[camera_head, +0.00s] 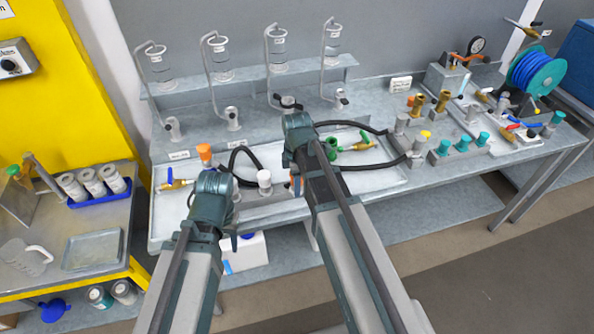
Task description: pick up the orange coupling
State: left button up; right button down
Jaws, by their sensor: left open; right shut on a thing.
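My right gripper (296,184) is mostly hidden behind its own wrist and arm, above the front of the grey tray. It is shut on a small orange thing (295,187), of which only a sliver shows; it looks like the orange coupling. Another orange piece (204,151) stands upright at the tray's left back, apart from both grippers.
The tray (389,184) holds a black hose (242,153), a white-capped fitting (264,178), a brass valve (174,182) and green fittings (333,147). Several glass cylinders (220,58) stand behind. A manifold block (410,125) is to the right. A yellow cart (120,272) stands left.

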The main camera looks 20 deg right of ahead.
jog(key=s+a, duration=0.3)
jog(key=s, duration=0.7)
jog(key=shift+r+p, duration=0.4)
jog(key=shift+r, duration=0.05)
